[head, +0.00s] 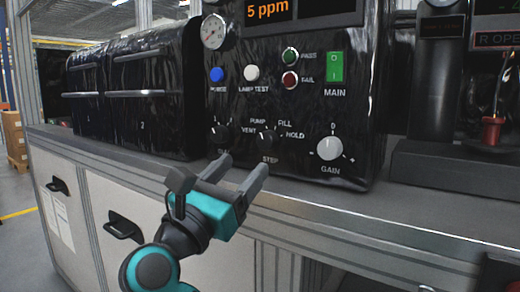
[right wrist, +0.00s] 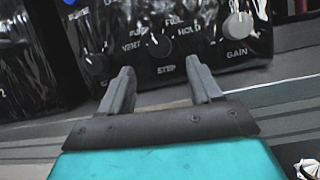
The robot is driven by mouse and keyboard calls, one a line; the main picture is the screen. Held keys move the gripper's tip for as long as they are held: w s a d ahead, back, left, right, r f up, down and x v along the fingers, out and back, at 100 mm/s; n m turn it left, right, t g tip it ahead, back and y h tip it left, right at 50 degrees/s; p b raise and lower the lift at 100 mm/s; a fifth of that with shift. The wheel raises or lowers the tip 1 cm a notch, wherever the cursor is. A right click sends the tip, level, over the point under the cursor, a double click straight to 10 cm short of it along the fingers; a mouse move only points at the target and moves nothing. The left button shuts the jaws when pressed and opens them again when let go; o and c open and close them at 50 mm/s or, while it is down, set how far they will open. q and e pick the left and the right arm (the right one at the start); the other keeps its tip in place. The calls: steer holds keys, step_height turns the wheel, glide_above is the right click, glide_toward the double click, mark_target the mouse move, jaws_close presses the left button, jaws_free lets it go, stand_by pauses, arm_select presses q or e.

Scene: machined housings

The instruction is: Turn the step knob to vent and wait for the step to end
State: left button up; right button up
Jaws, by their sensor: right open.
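The step knob (head: 267,138) is a small black dial low on the black panel, with VENT, PUMP, FILL and HOLD printed around it. It also shows in the right wrist view (right wrist: 158,45). I cannot tell for sure which label its pointer faces. My right gripper (head: 243,165) is open and empty, in front of the panel and a little below the knob, apart from it. In the right wrist view the fingers (right wrist: 161,75) are spread, with the knob beyond the gap between them. My left gripper is not in view.
A second black knob (head: 218,132) sits to the left and a white gain knob (head: 330,148) to the right. Above are a lit green main switch (head: 335,66), lamps, buttons, a gauge (head: 214,31) and a display (head: 268,10) reading 5 ppm. The bench edge (head: 400,226) runs below.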

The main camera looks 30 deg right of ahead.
mark_target(264, 144)
steer(key=x, duration=0.7)
steer(key=shift+d, duration=0.1)
steer(key=shift+c, duration=0.5)
